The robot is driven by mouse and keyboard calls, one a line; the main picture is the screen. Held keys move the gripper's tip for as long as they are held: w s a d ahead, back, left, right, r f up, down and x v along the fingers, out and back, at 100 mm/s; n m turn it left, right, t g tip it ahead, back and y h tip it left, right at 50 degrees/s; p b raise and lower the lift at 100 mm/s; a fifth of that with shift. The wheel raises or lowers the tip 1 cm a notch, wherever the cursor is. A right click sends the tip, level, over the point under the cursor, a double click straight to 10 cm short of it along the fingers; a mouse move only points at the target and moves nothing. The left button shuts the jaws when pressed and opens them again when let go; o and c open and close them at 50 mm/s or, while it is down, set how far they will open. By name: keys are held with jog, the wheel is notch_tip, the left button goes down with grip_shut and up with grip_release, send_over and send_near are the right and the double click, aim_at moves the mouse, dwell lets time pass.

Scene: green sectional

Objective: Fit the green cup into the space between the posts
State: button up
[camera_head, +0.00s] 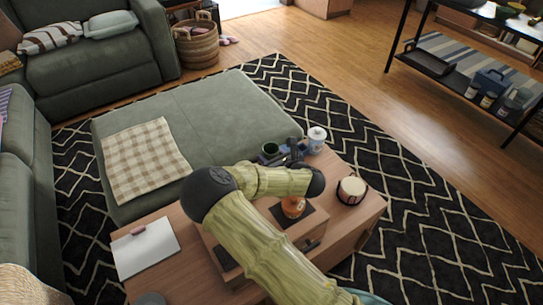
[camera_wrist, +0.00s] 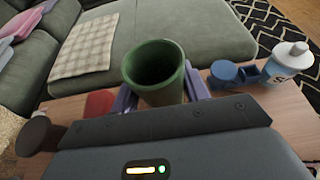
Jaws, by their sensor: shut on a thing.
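The green cup (camera_wrist: 152,88) is upright and open-topped in the wrist view, with its hollow inside showing. My gripper (camera_wrist: 160,84) is shut on it, with a lavender finger on each side. In the head view the cup (camera_head: 270,148) shows small at the far edge of the wooden table, beside my dark gripper (camera_head: 284,158). To the right of the cup in the wrist view stand a round blue piece (camera_wrist: 223,72) and a squarer blue piece (camera_wrist: 248,74). I cannot tell whether these are the posts. The cup's base is hidden, so I cannot tell whether it touches the table.
A white-and-blue bottle (camera_head: 317,138) stands at the table's far right. A drum-shaped jar (camera_head: 351,190), an orange pot (camera_head: 293,206) and a white notepad (camera_head: 147,248) are on the wooden table (camera_head: 370,207). A green ottoman (camera_head: 215,115) with a checked cloth (camera_head: 142,158) lies beyond.

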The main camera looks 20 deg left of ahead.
jog(key=shift+f+b, duration=0.8)
jog(key=shift+f, duration=0.9)
dwell(2.3)
jog(key=o, duration=0.9)
jog(key=shift+o, duration=0.7)
jog(key=shift+r+p, duration=0.65)
jog(key=shift+r, duration=0.05)
jog(key=shift+r+p, duration=2.7)
jog(key=shift+r, duration=0.6)
